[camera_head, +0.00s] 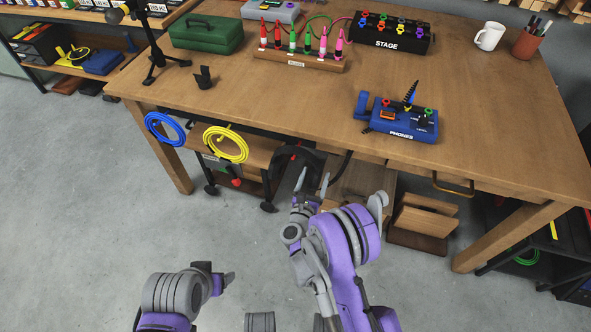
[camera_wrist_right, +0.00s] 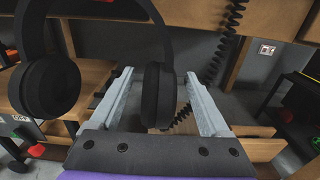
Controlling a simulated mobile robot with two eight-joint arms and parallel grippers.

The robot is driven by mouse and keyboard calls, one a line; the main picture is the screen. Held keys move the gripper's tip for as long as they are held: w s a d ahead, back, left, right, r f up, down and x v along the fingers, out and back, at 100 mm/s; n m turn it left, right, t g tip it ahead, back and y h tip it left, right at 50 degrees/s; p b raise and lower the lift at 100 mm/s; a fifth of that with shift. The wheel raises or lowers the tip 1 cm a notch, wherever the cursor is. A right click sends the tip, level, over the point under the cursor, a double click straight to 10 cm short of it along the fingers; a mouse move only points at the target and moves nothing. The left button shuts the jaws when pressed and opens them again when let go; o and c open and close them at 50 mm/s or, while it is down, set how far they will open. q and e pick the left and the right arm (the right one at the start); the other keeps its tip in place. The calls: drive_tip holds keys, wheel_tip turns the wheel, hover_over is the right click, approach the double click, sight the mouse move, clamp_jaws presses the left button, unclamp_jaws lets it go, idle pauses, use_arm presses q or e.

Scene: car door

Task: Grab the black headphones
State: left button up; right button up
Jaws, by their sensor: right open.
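The black headphones (camera_head: 292,157) hang under the front edge of the wooden table in the head view. In the right wrist view they are close up, with one ear cup (camera_wrist_right: 45,88) at the left and the other (camera_wrist_right: 158,97) between my fingers. My right gripper (camera_head: 312,182) is open just below and in front of the headphones; its two pale fingers (camera_wrist_right: 160,78) stand on either side of the right ear cup, with a gap to each. My left gripper (camera_head: 227,279) is low at the bottom left, away from the table; its jaws are unclear.
The wooden table (camera_head: 300,100) carries a blue PHONES box (camera_head: 404,120) near its front edge. Coiled blue (camera_head: 165,128) and yellow (camera_head: 226,144) cables hang at its front left. A black coiled cord (camera_wrist_right: 222,45) hangs behind the headphones. Floor is clear at left.

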drive_tip(key=x, duration=0.4)
drive_tip(key=shift+w+d+r, duration=0.1)
drive_tip(key=shift+w, duration=0.05)
clamp_jaws()
